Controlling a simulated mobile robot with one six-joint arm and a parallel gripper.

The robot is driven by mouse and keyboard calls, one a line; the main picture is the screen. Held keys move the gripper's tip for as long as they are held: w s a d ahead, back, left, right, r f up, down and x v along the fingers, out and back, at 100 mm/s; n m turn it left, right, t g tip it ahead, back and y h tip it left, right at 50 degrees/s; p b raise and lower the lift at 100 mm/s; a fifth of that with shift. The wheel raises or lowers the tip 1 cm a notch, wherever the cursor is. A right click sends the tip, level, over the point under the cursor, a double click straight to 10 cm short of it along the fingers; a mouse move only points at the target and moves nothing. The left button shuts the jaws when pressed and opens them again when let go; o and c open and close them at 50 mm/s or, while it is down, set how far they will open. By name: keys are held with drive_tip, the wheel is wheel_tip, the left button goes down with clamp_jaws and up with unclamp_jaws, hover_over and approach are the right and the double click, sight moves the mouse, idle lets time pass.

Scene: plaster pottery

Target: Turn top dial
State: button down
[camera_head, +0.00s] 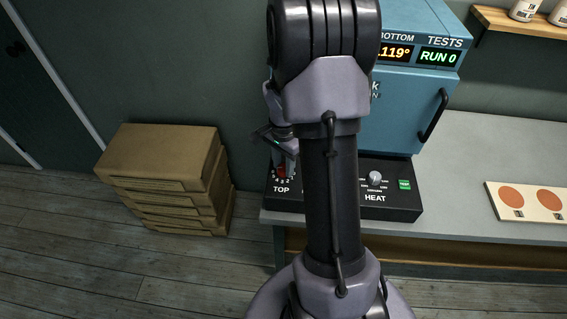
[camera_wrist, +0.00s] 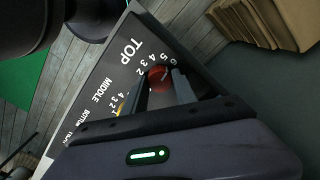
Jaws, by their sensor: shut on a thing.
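The top dial is a red knob (camera_wrist: 160,78) beside the TOP label, with numbers around it, in the wrist view. My gripper (camera_wrist: 160,82) is around the knob, one finger on each side, shut on it. In the head view the control panel (camera_head: 389,207) is a black box at the front of the bench, with TOP at its left end. My gripper (camera_head: 286,160) comes down over that end, and a little red shows under it. My arm hides the middle of the panel. The dial's exact setting cannot be read.
A heat knob (camera_head: 375,178) and a green switch (camera_head: 404,185) are on the panel's right part. A blue kiln (camera_head: 400,105) stands behind, with lit displays. Stacked cardboard boxes (camera_head: 165,165) are on the floor at left. A board with orange discs (camera_head: 548,216) lies on the bench at right.

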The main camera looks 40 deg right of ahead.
sight(283, 167)
drive_tip(key=n+p, duration=0.1)
drive_tip(key=n, duration=0.4)
drive_tip(key=shift+r+p, duration=0.1)
drive_tip(key=shift+p, duration=0.2)
drive_tip(key=shift+n+p, duration=0.6)
drive_tip(key=shift+n, duration=1.7)
drive_tip(key=c, duration=1)
unclamp_jaws()
wheel_tip(283, 167, up, 17)
drive_tip(key=p, duration=0.5)
drive_tip(key=shift+r, duration=0.15)
